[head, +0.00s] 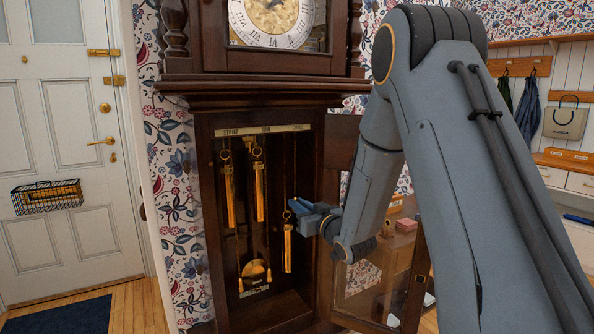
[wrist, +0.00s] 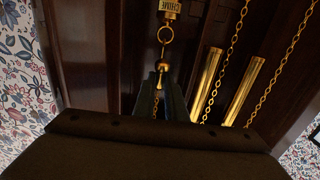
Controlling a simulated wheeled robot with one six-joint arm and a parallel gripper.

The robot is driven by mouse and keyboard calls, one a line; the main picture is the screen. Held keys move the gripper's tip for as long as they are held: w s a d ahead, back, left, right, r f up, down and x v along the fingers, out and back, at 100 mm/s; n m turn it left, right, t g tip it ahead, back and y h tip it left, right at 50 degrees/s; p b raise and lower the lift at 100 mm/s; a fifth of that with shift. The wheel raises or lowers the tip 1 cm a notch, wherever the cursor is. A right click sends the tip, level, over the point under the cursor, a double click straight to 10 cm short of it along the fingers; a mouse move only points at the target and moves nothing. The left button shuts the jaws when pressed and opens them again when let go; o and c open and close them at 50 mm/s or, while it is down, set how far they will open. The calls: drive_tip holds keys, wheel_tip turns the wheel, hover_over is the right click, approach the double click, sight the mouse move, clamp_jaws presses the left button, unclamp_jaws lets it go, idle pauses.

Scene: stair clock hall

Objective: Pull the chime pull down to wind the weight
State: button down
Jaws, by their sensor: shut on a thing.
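The chime pull (wrist: 163,67) is a brass bead-shaped piece on a thin chain. A ring and a brass tag (wrist: 170,8) lettered CHIME, upside down in the wrist view, are joined to it. My gripper (wrist: 160,92) is shut on the pull; its fingers hide part of it. In the head view my gripper (head: 299,208) reaches into the open clock case (head: 312,145) from the right. Just below it hangs the right brass weight (head: 287,247), lower than the left weight (head: 230,197) and middle weight (head: 259,190). The pull itself is hard to make out there.
The pendulum bob (head: 254,271) hangs low in the case, with two other chains nearby. The open glazed door (head: 380,285) stands right of the opening, close to my arm. A white house door (head: 60,130) is at left. Coats and a bag (head: 566,118) hang at right.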

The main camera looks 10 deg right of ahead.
drive_tip(key=shift+s+f, duration=0.1)
drive_tip(key=shift+f, duration=0.25)
wheel_tip(320, 180, down, 12)
drive_tip(key=b, duration=0.7)
drive_tip(key=shift+b, duration=0.3)
idle(0.6)
wheel_tip(320, 180, down, 10)
drive_tip(key=b, duration=0.6)
drive_tip(key=shift+f, duration=0.2)
drive_tip(key=c, duration=2.2)
unclamp_jaws()
drive_tip(key=shift+f+b, duration=0.1)
drive_tip(key=shift+b, duration=0.25)
drive_tip(key=o, duration=0.5)
drive_tip(key=shift+r, duration=0.2)
